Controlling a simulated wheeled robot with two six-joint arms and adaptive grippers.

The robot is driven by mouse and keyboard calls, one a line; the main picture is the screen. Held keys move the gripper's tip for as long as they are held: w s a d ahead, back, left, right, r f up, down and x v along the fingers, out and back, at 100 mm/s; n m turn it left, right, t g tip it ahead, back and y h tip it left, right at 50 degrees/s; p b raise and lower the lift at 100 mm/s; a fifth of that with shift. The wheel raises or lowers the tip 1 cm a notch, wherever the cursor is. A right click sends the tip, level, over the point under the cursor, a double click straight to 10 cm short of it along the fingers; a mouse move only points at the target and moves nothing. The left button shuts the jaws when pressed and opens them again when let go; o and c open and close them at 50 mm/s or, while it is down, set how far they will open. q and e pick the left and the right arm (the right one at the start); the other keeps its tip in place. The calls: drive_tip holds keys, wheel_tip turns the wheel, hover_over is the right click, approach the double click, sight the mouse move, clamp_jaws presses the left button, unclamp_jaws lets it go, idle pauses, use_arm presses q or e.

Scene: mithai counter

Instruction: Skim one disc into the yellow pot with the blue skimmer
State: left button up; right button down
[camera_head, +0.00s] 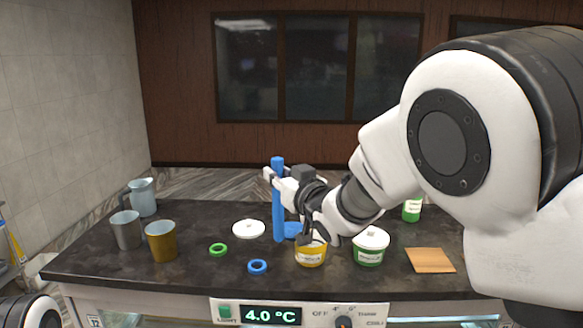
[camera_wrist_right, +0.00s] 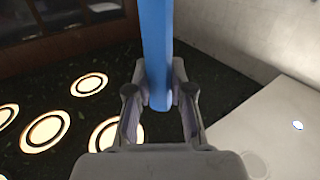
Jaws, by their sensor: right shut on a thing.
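My right gripper (camera_head: 275,177) is shut on the upright handle of the blue skimmer (camera_head: 278,212). The handle (camera_wrist_right: 157,50) also passes between the fingers in the right wrist view. The skimmer's blue lower part (camera_head: 294,230) sticks out to the right, at the back left of the yellow pot (camera_head: 311,257). My arm partly hides the pot's top. I cannot tell whether that lower part is inside the pot or behind it, or whether a disc lies on it. My left gripper is out of view.
A green ring (camera_head: 218,249), a blue ring (camera_head: 257,266) and a white lid (camera_head: 249,228) lie left of the yellow pot. A lidded green pot (camera_head: 368,256) and a wooden board (camera_head: 430,260) are right. A grey mug (camera_head: 127,231), brown mug (camera_head: 161,241) and jug (camera_head: 143,197) stand left.

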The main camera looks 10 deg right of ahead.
sight(279, 159)
drive_tip(key=shift+d+r, duration=0.1)
wheel_tip(279, 159, up, 4)
drive_tip(key=p, duration=0.2)
drive_tip(key=shift+p, duration=0.4)
drive_tip(key=shift+s, duration=0.15)
drive_tip(key=shift+w, duration=0.2)
drive_tip(key=shift+s, duration=0.1)
